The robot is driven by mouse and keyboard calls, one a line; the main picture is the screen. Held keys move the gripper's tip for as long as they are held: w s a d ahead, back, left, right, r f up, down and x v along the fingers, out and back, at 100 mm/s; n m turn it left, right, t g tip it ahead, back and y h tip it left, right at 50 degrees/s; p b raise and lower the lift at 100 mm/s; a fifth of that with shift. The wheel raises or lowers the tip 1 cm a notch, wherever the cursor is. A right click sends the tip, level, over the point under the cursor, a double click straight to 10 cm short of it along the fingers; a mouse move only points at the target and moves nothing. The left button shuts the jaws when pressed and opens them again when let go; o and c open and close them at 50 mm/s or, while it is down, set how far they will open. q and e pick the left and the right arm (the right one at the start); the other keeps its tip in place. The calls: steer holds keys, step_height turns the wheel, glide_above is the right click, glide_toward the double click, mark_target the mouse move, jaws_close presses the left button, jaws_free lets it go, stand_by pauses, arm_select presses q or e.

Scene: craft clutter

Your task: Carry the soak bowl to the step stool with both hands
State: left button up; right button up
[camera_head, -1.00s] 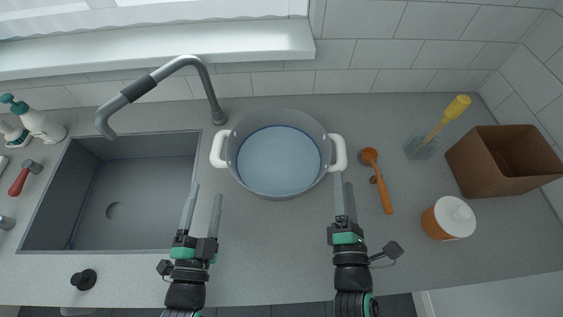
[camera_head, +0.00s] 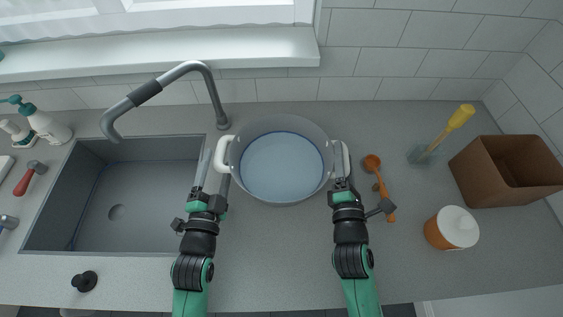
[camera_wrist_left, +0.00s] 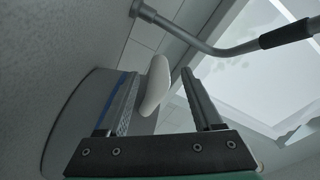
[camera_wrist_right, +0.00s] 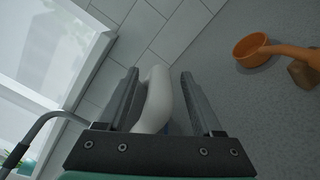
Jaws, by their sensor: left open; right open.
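The soak bowl (camera_head: 281,165) is a round grey basin with a bluish inside and two white handles. It stands on the grey counter right of the sink. My left gripper (camera_head: 214,160) is open at the left handle (camera_head: 222,154). In the left wrist view this handle (camera_wrist_left: 155,84) lies between the spread fingers. My right gripper (camera_head: 341,165) is open at the right handle (camera_head: 346,158). In the right wrist view that handle (camera_wrist_right: 155,101) lies between the fingers, nearer the left one. The step stool is not in view.
A sink (camera_head: 120,200) with a grey faucet (camera_head: 160,88) lies to the left. The counter in front of the bowl is clear.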

arm_select(q)
steer(key=shift+w+d, duration=0.15)
steer(key=shift+w, duration=0.9)
arm_select(e)
steer(key=shift+w+d, duration=0.15)
steer(key=shift+w, duration=0.9)
arm_select(q)
steer(key=shift+c, duration=0.4)
arm_select(e)
steer(key=shift+c, duration=0.3)
arm_select(q)
jaws_close()
arm_select(e)
jaws_close()
arm_select(q)
steer(key=shift+r, duration=0.15)
arm_select(e)
steer(key=shift+f, duration=0.1)
arm_select(q)
steer(key=shift+r, duration=0.25)
arm_select(e)
steer(key=shift+r, duration=0.2)
arm_select(q)
steer(key=shift+s, duration=0.1)
arm_select(e)
steer(key=shift+s, duration=0.1)
